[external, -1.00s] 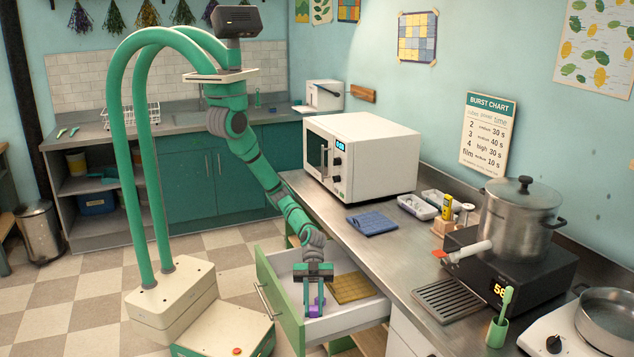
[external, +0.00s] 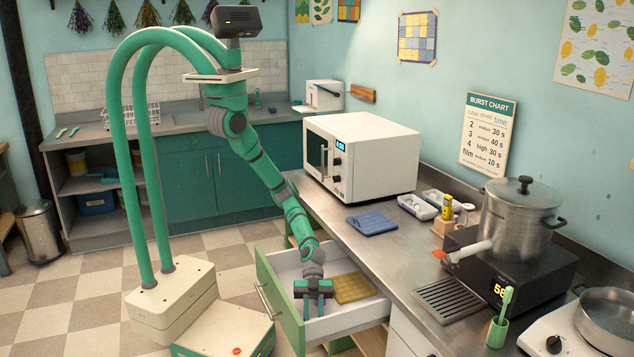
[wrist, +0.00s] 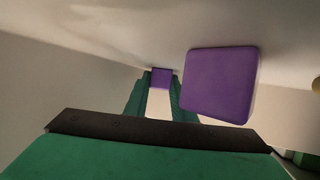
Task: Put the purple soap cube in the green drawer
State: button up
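My gripper (external: 313,312) is down inside the open green drawer (external: 288,317), pointing to its floor. In the wrist view, a small purple soap cube (wrist: 160,77) fills the gap between my two fingertips, flush with both. The fingers look shut on it. A second purple block (wrist: 221,85) shows larger in the wrist view, just right of the right finger; I cannot tell whether it touches the finger. In the external view my gripper hides most of the purple.
A mustard-yellow mat (external: 352,288) lies in the drawer right of my gripper.

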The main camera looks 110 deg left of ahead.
jog(key=shift+o, duration=0.3)
jog(key=shift+r, duration=0.2)
jog(key=v, duration=1.2)
